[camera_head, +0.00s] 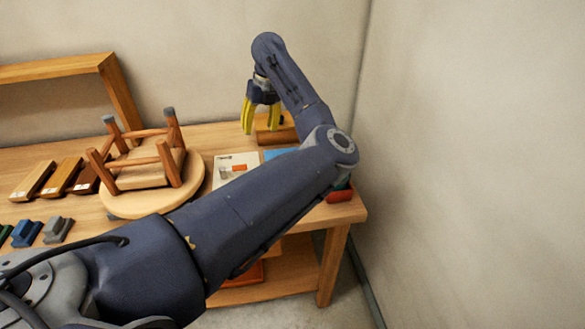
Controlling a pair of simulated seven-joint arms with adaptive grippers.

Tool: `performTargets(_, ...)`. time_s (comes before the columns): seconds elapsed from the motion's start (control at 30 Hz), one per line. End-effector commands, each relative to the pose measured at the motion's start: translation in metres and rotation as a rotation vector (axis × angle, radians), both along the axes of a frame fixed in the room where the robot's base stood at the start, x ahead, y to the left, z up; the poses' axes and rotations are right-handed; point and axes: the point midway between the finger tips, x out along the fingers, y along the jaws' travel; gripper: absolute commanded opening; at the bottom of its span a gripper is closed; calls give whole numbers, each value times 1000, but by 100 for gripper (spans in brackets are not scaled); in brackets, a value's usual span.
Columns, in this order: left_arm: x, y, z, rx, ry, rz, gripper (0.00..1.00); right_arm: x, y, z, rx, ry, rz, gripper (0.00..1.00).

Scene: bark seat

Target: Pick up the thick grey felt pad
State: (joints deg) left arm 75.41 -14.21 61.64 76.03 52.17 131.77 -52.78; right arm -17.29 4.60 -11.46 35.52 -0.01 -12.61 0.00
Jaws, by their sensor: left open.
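An upside-down wooden stool (140,172) lies on the bench with its legs up. The two far legs carry grey tips (168,112); I see no grey tips on the two near legs. I cannot make out a loose thick grey felt pad for certain. My left gripper (260,128) hangs with its yellow fingers apart and empty-looking, in front of or above a wooden box (277,134) at the back right of the bench. My left arm hides much of the bench's right part. My right gripper is out of view.
Wooden samples (64,177) and coloured blocks, one grey (58,230), lie at the left. A white card (235,166) lies right of the stool. A red tray (340,194) sits at the bench's right end. A wall (465,150) stands close on the right.

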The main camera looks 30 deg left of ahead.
Motion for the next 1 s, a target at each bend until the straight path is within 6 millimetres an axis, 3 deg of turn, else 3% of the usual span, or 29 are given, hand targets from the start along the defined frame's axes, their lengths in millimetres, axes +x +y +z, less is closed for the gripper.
performTargets(0.1, 11, -22, 4, -112, -65, 8, 55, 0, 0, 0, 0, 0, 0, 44)
performTargets(0.27, 17, -33, -1, -172, -96, 12, 55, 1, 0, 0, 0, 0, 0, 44)
performTargets(0.73, 16, -33, -81, -170, -93, 11, 55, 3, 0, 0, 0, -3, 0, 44)
performTargets(1.0, 17, -32, -111, -169, -95, 11, 55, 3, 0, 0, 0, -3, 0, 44)
